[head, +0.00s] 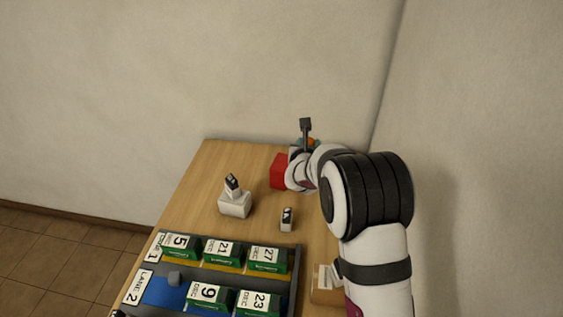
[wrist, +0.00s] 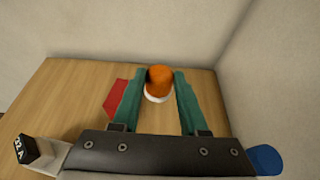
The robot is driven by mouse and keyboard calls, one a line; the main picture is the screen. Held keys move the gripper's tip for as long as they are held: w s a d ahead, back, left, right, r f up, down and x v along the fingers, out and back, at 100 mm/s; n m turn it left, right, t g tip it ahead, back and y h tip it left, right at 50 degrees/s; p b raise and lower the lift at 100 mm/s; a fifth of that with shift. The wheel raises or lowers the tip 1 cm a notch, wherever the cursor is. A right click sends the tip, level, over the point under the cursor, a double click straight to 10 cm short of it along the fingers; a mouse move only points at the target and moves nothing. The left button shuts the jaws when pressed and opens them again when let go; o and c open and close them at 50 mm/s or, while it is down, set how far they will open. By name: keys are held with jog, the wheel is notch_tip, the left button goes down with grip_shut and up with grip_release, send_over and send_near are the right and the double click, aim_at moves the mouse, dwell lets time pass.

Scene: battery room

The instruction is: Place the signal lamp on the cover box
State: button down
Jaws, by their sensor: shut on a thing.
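The signal lamp, an orange dome on a white base (wrist: 158,84), is between the green fingers of my gripper (wrist: 161,80) in the wrist view. My gripper is shut on it. In the head view my gripper (head: 308,143) is at the far right of the table, and only a bit of orange shows there. A red box (head: 279,172) stands just left of my wrist, partly hidden by it. It also shows left of the fingers in the wrist view (wrist: 116,96). I cannot tell for sure which box is the cover box.
A white block (head: 235,206) with a small dark-topped piece on it stands left. A small black-and-white piece (head: 287,218) stands mid-table. A lane tray (head: 299,262) with several green numbered batteries fills the front. A cardboard box (head: 326,292) is beside my arm. Walls close the back and right.

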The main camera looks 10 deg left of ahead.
jog(key=w+a+f, duration=0.2)
jog(key=a+f, duration=0.6)
jog(key=f, duration=0.1)
jog(key=shift+f, duration=0.2)
jog(key=shift+c, duration=2.2)
grip_release()
jog(key=shift+r, duration=0.1)
jog(key=v, duration=1.2)
jog(key=shift+r, duration=0.1)
